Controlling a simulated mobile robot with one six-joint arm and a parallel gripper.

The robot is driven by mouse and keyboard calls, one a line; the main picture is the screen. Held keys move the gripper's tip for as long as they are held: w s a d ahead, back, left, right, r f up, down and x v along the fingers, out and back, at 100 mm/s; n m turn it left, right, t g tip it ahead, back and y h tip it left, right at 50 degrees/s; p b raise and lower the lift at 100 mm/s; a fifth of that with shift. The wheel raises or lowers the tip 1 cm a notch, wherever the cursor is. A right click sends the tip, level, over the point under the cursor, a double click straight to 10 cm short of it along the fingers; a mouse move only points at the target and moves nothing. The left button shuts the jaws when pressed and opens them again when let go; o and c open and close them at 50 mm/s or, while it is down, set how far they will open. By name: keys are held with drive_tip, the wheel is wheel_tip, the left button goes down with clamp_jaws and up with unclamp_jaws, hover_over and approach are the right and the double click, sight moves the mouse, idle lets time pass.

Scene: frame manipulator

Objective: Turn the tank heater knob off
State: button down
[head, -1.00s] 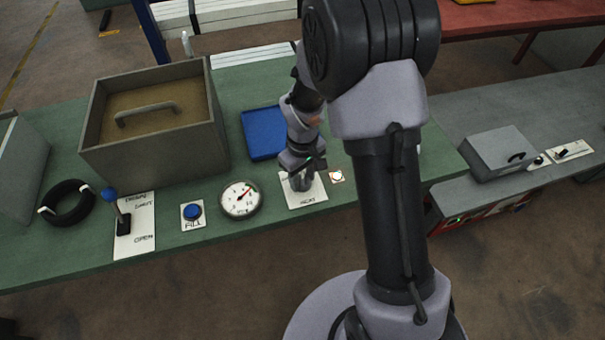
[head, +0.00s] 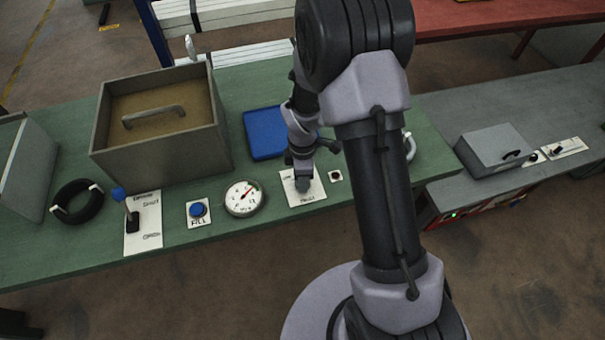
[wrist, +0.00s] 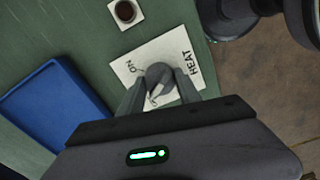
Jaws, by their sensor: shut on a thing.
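The heater knob (wrist: 159,74) is a round grey knob on a white plate (wrist: 190,93) marked HEAT, with ON lettered beside it. My gripper (wrist: 161,88) has its two fingers closed on either side of the knob. A pale pointer mark on the knob shows between the fingers in the wrist view, toward the palm. The lettering on that side is partly hidden. In the head view my gripper (head: 303,176) is down at the plate (head: 313,196). A small lamp (wrist: 126,11) beside the plate is dark; it also shows in the head view (head: 335,175).
Left of the plate are a round gauge (head: 244,199), a blue FILL button (head: 198,210) and a blue-tipped lever (head: 120,196). A blue tray (head: 264,135) and a large open tank (head: 158,157) stand behind. The front edge of the green bench is close.

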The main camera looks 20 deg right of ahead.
drive_tip(key=shift+n+p, duration=0.35)
drive_tip(key=shift+n, duration=0.85)
drive_tip(key=c, duration=0.8)
unclamp_jaws()
drive_tip(key=shift+c, duration=0.2)
wheel_tip(320, 180, up, 17)
drive_tip(key=p, duration=0.5)
drive_tip(key=shift+r, duration=0.2)
